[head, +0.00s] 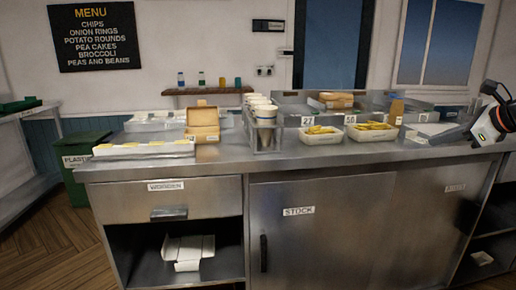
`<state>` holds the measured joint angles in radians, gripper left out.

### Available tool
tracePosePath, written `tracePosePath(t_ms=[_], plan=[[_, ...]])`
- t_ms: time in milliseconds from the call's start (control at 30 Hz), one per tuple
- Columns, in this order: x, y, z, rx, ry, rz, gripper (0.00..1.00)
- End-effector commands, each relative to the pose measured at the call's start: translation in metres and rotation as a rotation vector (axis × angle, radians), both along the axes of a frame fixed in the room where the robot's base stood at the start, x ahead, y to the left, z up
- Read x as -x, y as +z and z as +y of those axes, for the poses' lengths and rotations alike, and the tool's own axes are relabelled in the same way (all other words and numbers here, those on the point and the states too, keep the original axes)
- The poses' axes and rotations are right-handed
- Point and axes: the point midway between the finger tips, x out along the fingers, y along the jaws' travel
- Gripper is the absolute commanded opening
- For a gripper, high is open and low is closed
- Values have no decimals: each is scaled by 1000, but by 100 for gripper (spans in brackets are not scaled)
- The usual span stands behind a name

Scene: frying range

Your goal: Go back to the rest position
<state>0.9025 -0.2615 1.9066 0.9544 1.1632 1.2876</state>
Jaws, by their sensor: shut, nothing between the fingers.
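My gripper (482,135) is at the right edge of the head view, at the end of my black and white arm, over the right end of the steel counter (225,160). It looks shut, with nothing visible held in it. The fingertips are small and hard to make out against the dark grey items behind them. Whether it touches the counter cannot be told.
On the counter stand two tubs of yellow food (321,135), a rack of stacked cups (264,115), an open cardboard box (202,124) and a white tray of food (145,148). A green bin (82,165) stands at left. The counter's front strip is mostly clear.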

Motion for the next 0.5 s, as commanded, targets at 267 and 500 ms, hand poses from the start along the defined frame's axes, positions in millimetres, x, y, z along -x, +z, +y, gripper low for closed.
tracePosePath(t_ms=[267, 500], plan=[[6, -22, 41, 126, 124, 36, 0], [22, -55, 95, 312, 315, 78, 0]])
